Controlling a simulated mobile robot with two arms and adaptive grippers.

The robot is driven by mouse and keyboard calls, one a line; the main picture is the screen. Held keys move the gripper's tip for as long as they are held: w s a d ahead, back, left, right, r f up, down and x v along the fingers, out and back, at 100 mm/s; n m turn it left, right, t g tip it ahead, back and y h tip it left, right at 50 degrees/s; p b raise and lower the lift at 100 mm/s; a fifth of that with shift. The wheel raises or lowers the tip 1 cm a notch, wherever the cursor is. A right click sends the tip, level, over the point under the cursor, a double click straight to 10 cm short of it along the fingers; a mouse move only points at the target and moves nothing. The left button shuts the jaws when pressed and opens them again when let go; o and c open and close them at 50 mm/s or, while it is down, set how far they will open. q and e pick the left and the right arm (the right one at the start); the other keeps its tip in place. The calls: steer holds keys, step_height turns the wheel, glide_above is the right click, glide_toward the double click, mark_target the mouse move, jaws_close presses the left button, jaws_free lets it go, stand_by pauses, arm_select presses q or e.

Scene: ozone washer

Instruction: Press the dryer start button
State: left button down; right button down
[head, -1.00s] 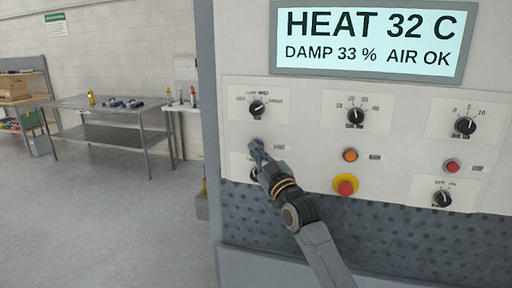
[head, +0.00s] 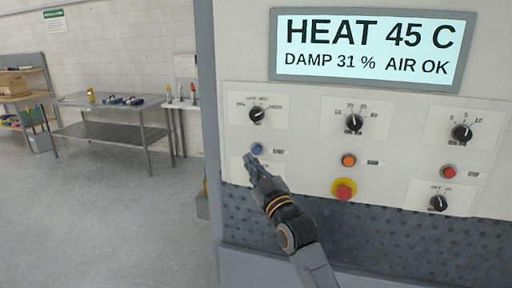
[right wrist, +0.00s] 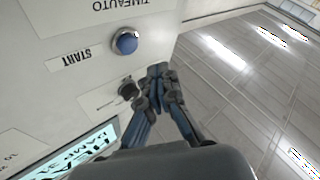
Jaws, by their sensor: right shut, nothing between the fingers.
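The dryer start button is a blue round button (head: 257,149) on the left of the control panel. In the right wrist view the blue button (right wrist: 126,42) sits beside a label that reads START (right wrist: 76,57). In the right wrist view the shut fingers (right wrist: 158,72) are near a black knob. The display (head: 373,48) reads HEAT 45 C, DAMP 31 %, AIR OK. My left gripper is not in view.
An orange button (head: 349,160), a red button (head: 449,172) and a red emergency stop on yellow (head: 344,189) are to the right. A metal table (head: 112,103) stands at the far left, with open floor before it.

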steer(key=shift+s+a+p, duration=0.2)
steer(key=shift+s, duration=0.35)
steer(key=shift+s+a+p, duration=0.15)
steer(key=shift+s, duration=0.35)
